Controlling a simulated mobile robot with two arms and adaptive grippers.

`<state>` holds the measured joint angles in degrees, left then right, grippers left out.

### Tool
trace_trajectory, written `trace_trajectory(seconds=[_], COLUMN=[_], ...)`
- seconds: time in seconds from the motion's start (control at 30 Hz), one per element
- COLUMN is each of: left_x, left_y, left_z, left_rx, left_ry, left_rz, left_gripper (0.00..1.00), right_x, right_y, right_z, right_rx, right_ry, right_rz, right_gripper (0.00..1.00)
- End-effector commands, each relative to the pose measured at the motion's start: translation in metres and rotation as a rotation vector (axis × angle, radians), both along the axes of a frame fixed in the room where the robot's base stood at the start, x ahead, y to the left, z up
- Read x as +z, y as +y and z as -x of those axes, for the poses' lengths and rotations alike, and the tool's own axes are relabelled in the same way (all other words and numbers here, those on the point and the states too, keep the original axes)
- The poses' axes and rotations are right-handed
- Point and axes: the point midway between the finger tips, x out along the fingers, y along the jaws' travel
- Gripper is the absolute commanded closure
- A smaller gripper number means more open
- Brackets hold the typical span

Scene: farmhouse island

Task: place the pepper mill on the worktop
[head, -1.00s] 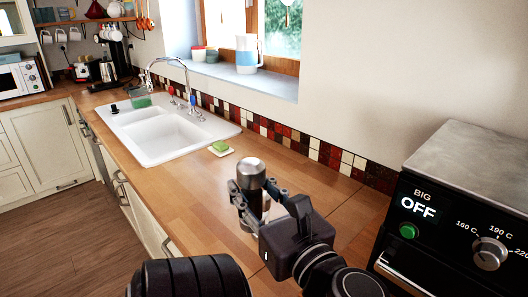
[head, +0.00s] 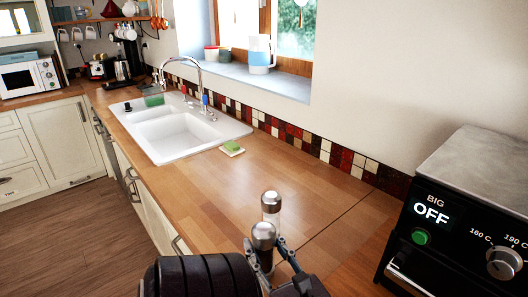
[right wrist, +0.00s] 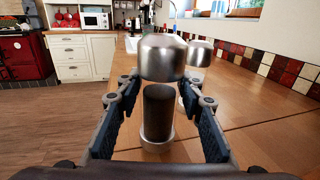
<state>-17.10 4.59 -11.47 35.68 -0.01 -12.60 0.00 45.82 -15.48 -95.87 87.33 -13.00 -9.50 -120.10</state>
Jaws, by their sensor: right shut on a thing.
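The pepper mill (head: 263,235) has a round steel cap and, in the right wrist view, a dark body (right wrist: 158,108) with a steel base ring. My right gripper (head: 264,250) is shut on it; in the right wrist view the fingers (right wrist: 160,92) stand on both sides of the body. The mill looks upright, over the front part of the wooden worktop (head: 215,190). I cannot tell whether its base touches the wood. A second mill (head: 271,205) with a steel cap and clear body stands just behind it. My left gripper is not in view.
A white sink (head: 178,135) is set into the worktop at the back left. A green sponge (head: 232,147) on a small dish lies beside it. A black oven (head: 455,225) stands at the right. The worktop between sponge and oven is mostly clear.

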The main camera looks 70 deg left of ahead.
Motion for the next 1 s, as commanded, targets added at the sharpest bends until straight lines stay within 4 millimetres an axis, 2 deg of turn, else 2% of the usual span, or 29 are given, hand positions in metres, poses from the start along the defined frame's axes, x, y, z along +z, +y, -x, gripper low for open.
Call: trace_trajectory(seconds=[0.1,0.53,0.57,0.6,0.7,1.0], left_x=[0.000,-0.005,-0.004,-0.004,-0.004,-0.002], left_y=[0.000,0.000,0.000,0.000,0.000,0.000], left_z=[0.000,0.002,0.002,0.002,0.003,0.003], left_rx=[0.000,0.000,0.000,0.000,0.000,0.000], left_ry=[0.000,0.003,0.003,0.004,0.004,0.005], left_rz=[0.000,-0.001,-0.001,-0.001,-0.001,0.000], left_gripper=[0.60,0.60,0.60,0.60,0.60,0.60], right_x=[-0.010,-0.017,-0.016,-0.016,-0.016,-0.014], right_y=[0.000,0.000,0.000,0.000,0.000,0.000], right_z=[0.001,0.001,0.000,0.000,0.000,0.000], right_rx=[0.001,0.002,0.001,0.001,0.000,0.000], right_ry=[0.002,-0.002,-0.002,-0.001,-0.001,0.000], right_rz=[-0.003,-0.003,-0.001,-0.001,0.000,-0.001], right_gripper=[0.98,0.98,0.62,0.57,0.48,0.48])
